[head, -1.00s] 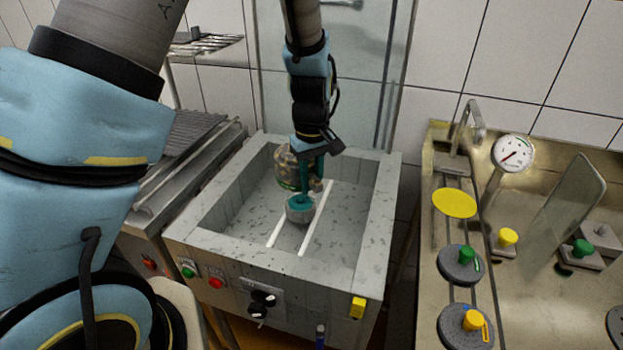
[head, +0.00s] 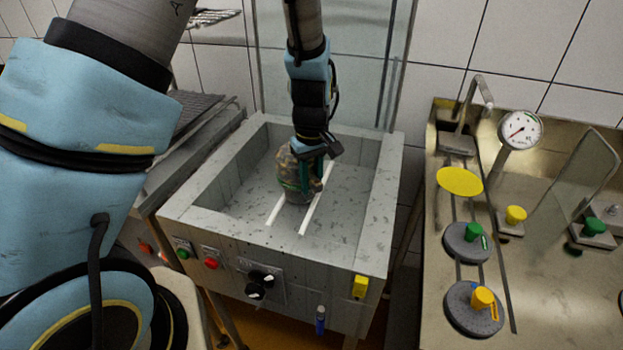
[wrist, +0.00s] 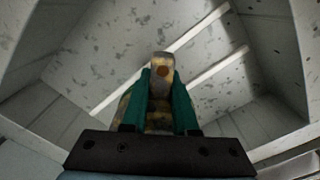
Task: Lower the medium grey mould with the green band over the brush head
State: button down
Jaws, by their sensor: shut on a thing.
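The medium grey mould (head: 291,172), blotched with brown dirt and with a green band, is upright inside the grey basin. My gripper (head: 314,172) is shut on its side wall, and its teal fingers also show in the wrist view. There the mould (wrist: 162,68) is between the fingers, with a brownish stained wall. The brush head (head: 297,196) shows only as a grey base directly under the mould; its teal top is hidden. The mould appears to be around the brush head, but I cannot tell how far down it sits.
The basin (head: 375,215) has high walls around the mould, and two white strips (head: 312,212) lie on its floor. Its front carries buttons and knobs. To the right, a metal bench (head: 555,300) holds grey lids with green and yellow knobs and a gauge.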

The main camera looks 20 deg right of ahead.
aim_at(311, 212)
jog(key=shift+f+b, duration=1.85)
jog(key=shift+f, duration=1.25)
jog(key=c, duration=0.6)
grip_release()
jog(key=shift+r, duration=0.1)
